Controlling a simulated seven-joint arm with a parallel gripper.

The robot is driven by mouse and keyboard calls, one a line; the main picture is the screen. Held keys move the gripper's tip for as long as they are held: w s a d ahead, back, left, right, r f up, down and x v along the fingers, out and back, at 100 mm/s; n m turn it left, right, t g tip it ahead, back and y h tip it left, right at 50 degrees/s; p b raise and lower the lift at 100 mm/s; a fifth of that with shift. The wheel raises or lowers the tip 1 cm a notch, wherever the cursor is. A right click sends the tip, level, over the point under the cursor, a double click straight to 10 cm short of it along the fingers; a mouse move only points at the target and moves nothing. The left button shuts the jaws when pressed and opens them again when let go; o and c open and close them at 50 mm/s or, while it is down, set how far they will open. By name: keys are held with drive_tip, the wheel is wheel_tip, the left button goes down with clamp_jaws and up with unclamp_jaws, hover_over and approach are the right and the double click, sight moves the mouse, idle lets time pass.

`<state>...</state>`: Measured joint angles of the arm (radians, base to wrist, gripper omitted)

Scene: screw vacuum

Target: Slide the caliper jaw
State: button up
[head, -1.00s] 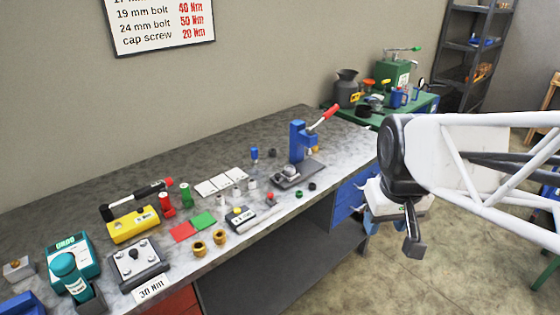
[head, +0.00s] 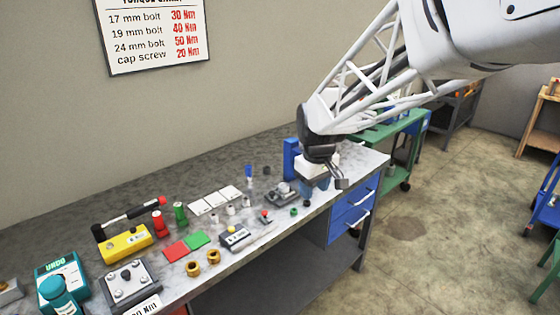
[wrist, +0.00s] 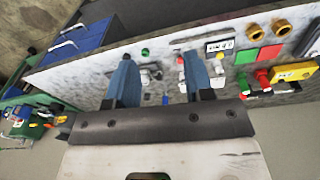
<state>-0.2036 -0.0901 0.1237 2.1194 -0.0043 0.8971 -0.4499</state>
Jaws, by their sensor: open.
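What looks like the caliper lies on the grey workbench (head: 130,215): a small dark unit with a pale display (head: 235,237) and a thin grey bar running right from it. In the wrist view the display unit (wrist: 219,46) is at the upper right; its jaws are too small to make out. My gripper (head: 316,184) is over the right end of the bench, right of the caliper and apart from it. In the wrist view its two blue fingers (wrist: 158,60) are spread, with nothing held between them.
The blue press (head: 291,158) is partly hidden behind my gripper. A red-tipped item (head: 265,215) and green ring (head: 294,212) lie between gripper and caliper. Red and green pads (head: 176,251), brass rings (head: 193,268) and a yellow box (head: 125,243) are further left.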

drive_tip(key=w+a+f+n, duration=0.2)
drive_tip(key=w+a+f, duration=0.3)
drive_tip(key=w+a, duration=0.25)
drive_tip(key=n+g, duration=0.1)
drive_tip(key=n, duration=0.2)
hover_over(265, 212)
wheel_tip(265, 212, down, 8)
drive_tip(key=shift+r, duration=0.25)
drive_tip(key=shift+f, duration=3.9)
drive_tip(key=shift+c, duration=0.5)
clamp_jaws()
